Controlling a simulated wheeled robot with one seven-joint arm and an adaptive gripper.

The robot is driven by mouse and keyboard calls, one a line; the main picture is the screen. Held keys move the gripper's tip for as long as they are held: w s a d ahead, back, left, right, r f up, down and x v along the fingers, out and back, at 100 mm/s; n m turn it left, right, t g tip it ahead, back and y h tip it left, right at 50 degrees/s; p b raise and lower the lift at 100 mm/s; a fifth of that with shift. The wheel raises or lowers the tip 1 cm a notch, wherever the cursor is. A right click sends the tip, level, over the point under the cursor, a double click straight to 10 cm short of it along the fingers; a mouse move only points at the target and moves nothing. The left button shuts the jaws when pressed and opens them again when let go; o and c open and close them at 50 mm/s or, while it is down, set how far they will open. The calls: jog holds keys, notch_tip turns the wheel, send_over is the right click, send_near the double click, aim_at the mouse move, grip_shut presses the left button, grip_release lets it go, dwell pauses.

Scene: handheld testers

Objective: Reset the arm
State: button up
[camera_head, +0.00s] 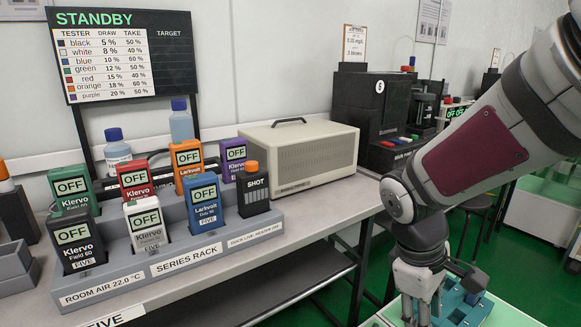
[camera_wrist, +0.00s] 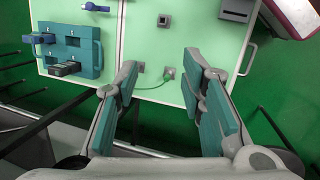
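My gripper (camera_head: 425,298) hangs at the lower right of the head view, to the right of the bench and away from the rack. In the wrist view my gripper (camera_wrist: 160,92) is open, its two teal-padded fingers wide apart with nothing between them. A pale green work surface (camera_wrist: 150,45) lies beyond the fingertips. Several handheld testers stand in the grey series rack (camera_head: 165,262), among them a black one (camera_head: 76,257), a white one (camera_head: 149,237), a blue one (camera_head: 204,214) and a purple one (camera_head: 232,167). The tester screens in view read OFF.
The board (camera_head: 125,55) reads STANDBY with an empty target panel.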

jog(key=s+a+r+m+y, duration=0.2)
jog(key=s+r+m, duration=0.2)
jog(key=s, duration=0.7)
jog(key=s+a+r+m+y, duration=0.15)
jog(key=s+r+m, duration=0.35)
jog(key=s, duration=0.6)
notch_tip(320, 180, up, 36)
jog(key=t+p, duration=0.4)
jog(key=p, duration=3)
jog(key=shift+w+d+n+p, duration=0.2)
jog(key=shift+w+n+p, duration=0.15)
jog(key=shift+n, duration=0.05)
